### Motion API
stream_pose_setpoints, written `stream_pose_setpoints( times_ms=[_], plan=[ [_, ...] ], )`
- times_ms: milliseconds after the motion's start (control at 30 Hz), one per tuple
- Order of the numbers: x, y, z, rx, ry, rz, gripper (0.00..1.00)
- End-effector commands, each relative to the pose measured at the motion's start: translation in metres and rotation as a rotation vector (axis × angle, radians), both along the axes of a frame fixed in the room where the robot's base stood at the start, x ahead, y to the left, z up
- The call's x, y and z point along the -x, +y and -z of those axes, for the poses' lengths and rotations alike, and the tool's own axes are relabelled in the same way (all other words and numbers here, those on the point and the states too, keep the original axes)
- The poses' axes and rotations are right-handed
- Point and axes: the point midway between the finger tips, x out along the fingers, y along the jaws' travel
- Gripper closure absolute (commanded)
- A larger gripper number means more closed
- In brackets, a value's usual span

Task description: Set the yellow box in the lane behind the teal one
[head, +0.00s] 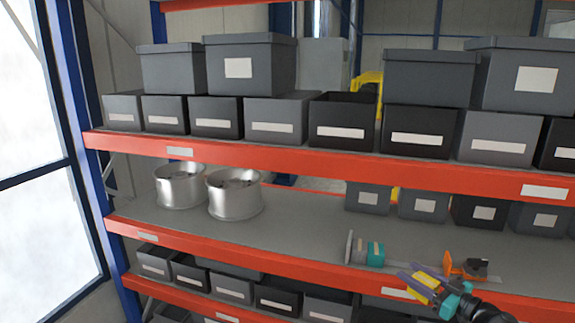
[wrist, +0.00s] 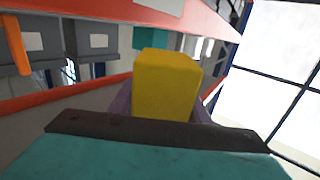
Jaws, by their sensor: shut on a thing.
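My gripper (head: 418,283) is shut on the yellow box (head: 426,279), in front of the middle shelf at the lower right of the head view. In the wrist view the yellow box (wrist: 166,86) stands out beyond the dark palm edge, between purple fingers. The teal box (head: 374,253) sits on the middle shelf, left of my gripper and beside an upright grey plate (head: 349,247). The two boxes are apart. The lane's own edges are hard to make out. A teal patch in the wrist view may be the teal box; I cannot tell.
An orange piece with a dark part (head: 464,266) stands on the shelf right of my gripper. Two silver wheel rims (head: 235,195) stand further left. Grey bins (head: 424,205) line the shelf's back. The red front beam (head: 250,262) runs below; shelf between rims and teal box is clear.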

Motion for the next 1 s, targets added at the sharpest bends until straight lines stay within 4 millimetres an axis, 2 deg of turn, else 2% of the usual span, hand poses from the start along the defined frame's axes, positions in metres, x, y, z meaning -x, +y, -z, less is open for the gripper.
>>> stream_pose_setpoints(
  times_ms=[33,400,600,833,1000],
  plan=[
    [-0.003,0.017,0.003,-0.002,0.000,-0.028,0.85],
    [-0.010,0.123,0.025,-0.006,-0.006,-0.206,0.85],
    [-0.007,0.169,0.034,-0.008,-0.008,-0.285,0.85],
    [-0.002,0.211,0.043,-0.011,-0.010,-0.357,0.85],
    [-0.003,0.206,0.061,-0.010,-0.011,-0.349,0.85]
  ],
)
